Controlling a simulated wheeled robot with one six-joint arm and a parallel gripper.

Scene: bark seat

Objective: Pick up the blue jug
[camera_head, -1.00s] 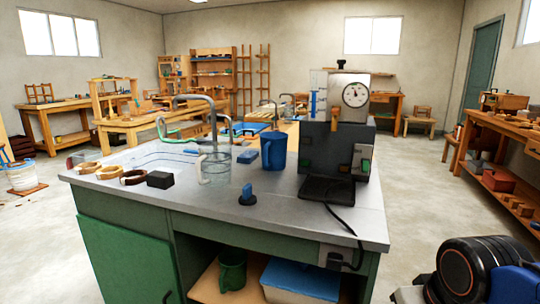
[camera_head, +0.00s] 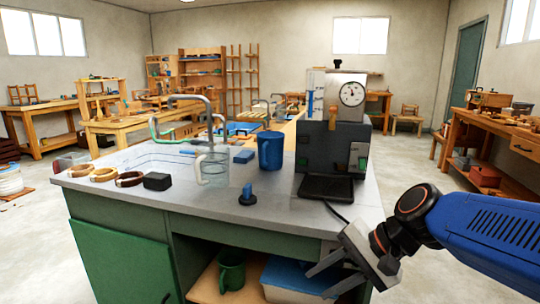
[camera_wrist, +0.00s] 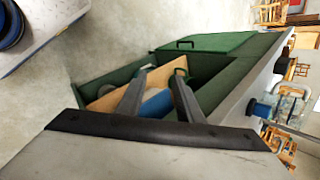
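The blue jug (camera_head: 271,151) stands upright on the grey worktop (camera_head: 290,212) in the head view, behind a clear glass jug (camera_head: 216,169) and left of a dark machine with a dial. No handle is clear on it. My gripper (camera_head: 315,284) is at the front right of the bench, lower than the worktop edge and well apart from the jug. In the wrist view, its two fingers (camera_wrist: 158,98) are spread with nothing held between them, facing the shelf under the bench. A small blue thing (camera_wrist: 260,108) shows at the right there; I cannot tell whether it is the jug.
The dark machine (camera_head: 333,145) stands right of the jug. A blue-knobbed stopper (camera_head: 247,195), a black block (camera_head: 157,181) and brown rings (camera_head: 130,179) lie on the worktop. A green mug (camera_head: 231,270) and blue-lidded box (camera_head: 290,272) sit on the shelf below.

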